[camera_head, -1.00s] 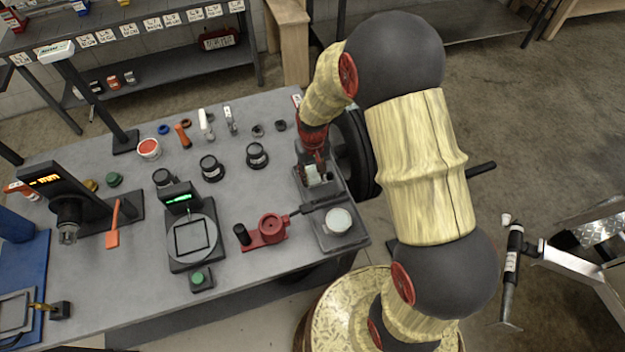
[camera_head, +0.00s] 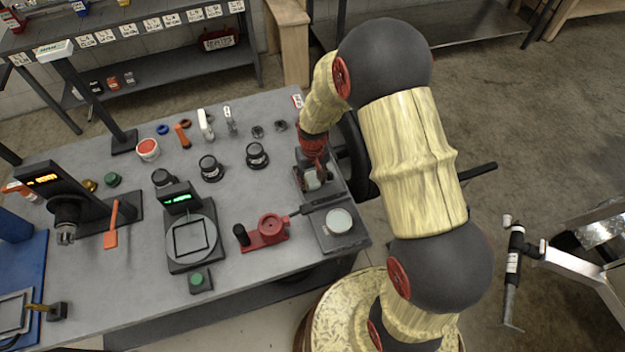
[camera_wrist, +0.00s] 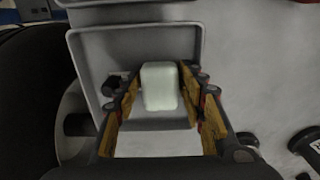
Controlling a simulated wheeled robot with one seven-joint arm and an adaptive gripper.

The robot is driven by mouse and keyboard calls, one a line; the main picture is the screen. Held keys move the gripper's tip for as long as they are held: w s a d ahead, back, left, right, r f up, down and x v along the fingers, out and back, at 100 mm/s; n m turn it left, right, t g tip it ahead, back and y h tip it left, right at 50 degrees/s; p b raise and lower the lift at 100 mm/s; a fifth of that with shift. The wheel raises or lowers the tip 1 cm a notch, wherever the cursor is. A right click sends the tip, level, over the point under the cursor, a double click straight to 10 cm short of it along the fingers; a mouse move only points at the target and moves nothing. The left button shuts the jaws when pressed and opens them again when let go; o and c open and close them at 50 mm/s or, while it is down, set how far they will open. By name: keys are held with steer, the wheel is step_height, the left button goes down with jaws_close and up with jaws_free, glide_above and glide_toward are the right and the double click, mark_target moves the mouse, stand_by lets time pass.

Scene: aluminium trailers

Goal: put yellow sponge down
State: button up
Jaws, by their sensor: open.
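A pale, whitish block with rounded edges (camera_wrist: 160,87) is the only sponge-like thing I see; it looks off-white rather than yellow. It lies in a shallow grey tray (camera_wrist: 85,62). My gripper (camera_wrist: 161,80) is open around the block, with one finger on each side. The right finger is very close to the block; I cannot tell if it touches. A gap shows on the left. In the head view my gripper (camera_head: 313,174) is low over the bench's right end and partly hides the block and tray.
The grey bench (camera_head: 235,125) holds a red fixture (camera_head: 268,231), a scale (camera_head: 191,242) and several dark round pieces on its left and middle. A plate with a pale disc (camera_head: 339,220) sits just in front of my gripper. A dark wheel stands beyond the bench's right edge.

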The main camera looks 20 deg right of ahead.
step_height(320, 180, up, 13)
steer(key=p, duration=0.2)
step_height(320, 180, up, 16)
steer(key=t, duration=0.3)
glide_above(313, 180)
steer(key=s, duration=0.7)
steer(key=s+r+t, duration=0.2)
steer(key=s+r, duration=0.7)
steer(key=s, duration=0.5)
steer(key=shift+s+r+t, duration=0.2)
steer(key=shift+t, duration=0.1)
step_height(313, 180, down, 4)
steer(key=b, duration=0.4)
steer(key=shift+f, duration=0.25)
steer(key=shift+c, duration=0.3)
